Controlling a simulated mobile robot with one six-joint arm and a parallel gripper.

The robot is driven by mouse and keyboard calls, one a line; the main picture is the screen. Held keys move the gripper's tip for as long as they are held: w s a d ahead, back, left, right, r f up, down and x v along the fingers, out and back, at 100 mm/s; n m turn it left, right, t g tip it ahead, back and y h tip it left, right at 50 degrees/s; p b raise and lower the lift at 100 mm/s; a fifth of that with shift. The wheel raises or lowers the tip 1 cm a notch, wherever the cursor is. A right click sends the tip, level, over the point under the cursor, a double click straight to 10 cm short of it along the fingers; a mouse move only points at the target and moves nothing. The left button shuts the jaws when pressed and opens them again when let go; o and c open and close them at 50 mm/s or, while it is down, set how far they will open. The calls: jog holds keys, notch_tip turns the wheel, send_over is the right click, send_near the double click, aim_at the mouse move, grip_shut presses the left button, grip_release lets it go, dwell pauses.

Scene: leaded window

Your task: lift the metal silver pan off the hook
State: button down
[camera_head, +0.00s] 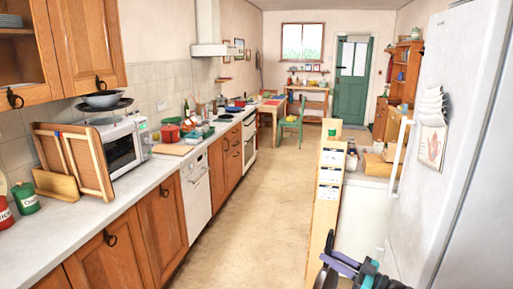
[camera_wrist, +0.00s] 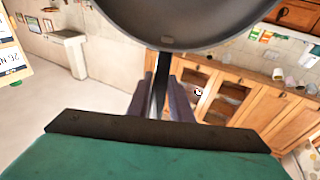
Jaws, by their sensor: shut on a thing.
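The silver-grey pan (camera_wrist: 190,22) fills the top of the wrist view, partly cut off by the frame edge. Its dark narrow handle (camera_wrist: 163,68) runs down from the rim. My gripper (camera_wrist: 165,105) has its two purple fingers on either side of this handle and is shut on it. In the head view, my gripper (camera_head: 342,264) shows at the bottom right, with purple and dark parts. The pan cannot be made out clearly there. I cannot see a hook in either view, so I cannot tell whether the pan touches one.
A tall white fridge (camera_head: 455,130) stands close on the right. A wooden unit end (camera_head: 325,185) stands just beyond my gripper. The counter (camera_head: 110,205) runs along the left with a microwave (camera_head: 120,145). The floor (camera_head: 245,225) between is clear.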

jog(key=shift+w+a+f+b, duration=0.1)
jog(key=shift+a+b, duration=0.25)
jog(key=shift+b, duration=0.05)
jog(key=w+a+f+b, duration=0.2)
jog(key=a+b, duration=0.5)
jog(key=a, duration=0.2)
jog(key=w+a+f+b, duration=0.1)
jog(key=w+a+b, duration=0.2)
jog(key=a+b, duration=0.5)
jog(key=shift+a+f, duration=0.35)
jog(key=shift+a, duration=0.5)
dwell(1.5)
